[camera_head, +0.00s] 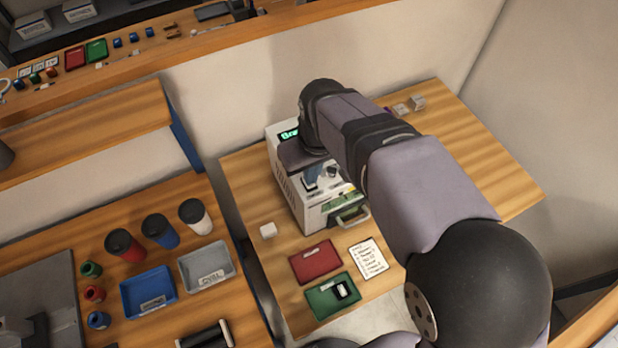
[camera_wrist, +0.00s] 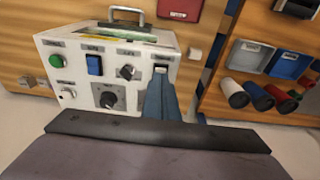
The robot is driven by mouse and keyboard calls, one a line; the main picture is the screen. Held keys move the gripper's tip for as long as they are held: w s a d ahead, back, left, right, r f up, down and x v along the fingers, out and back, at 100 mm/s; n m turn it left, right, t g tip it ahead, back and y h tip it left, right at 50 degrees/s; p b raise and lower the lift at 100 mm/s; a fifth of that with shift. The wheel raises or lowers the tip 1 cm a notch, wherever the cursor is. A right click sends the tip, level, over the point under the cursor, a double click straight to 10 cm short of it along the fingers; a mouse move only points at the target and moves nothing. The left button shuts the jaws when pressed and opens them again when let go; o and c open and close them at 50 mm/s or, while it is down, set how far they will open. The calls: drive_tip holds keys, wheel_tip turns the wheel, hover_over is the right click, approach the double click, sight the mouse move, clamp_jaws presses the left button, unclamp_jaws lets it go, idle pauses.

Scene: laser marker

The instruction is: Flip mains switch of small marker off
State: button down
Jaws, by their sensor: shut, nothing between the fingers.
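The small marker (camera_head: 287,187) is a white box on the wooden table, with a lit green display and a handled door at the front.
A red tray (camera_head: 314,263), a green tray (camera_head: 318,305) with a dark item, and a written sheet (camera_head: 367,258) lie before the marker. A small white block (camera_head: 268,230) sits at its left. The table's right side is mostly clear.

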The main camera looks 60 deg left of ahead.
drive_tip(key=shift+f+b, duration=0.45)
drive_tip(key=shift+f, duration=0.25)
idle(0.4)
wheel_tip(320, 180, up, 7)
drive_tip(key=p, duration=0.6)
idle(0.4)
idle(0.4)
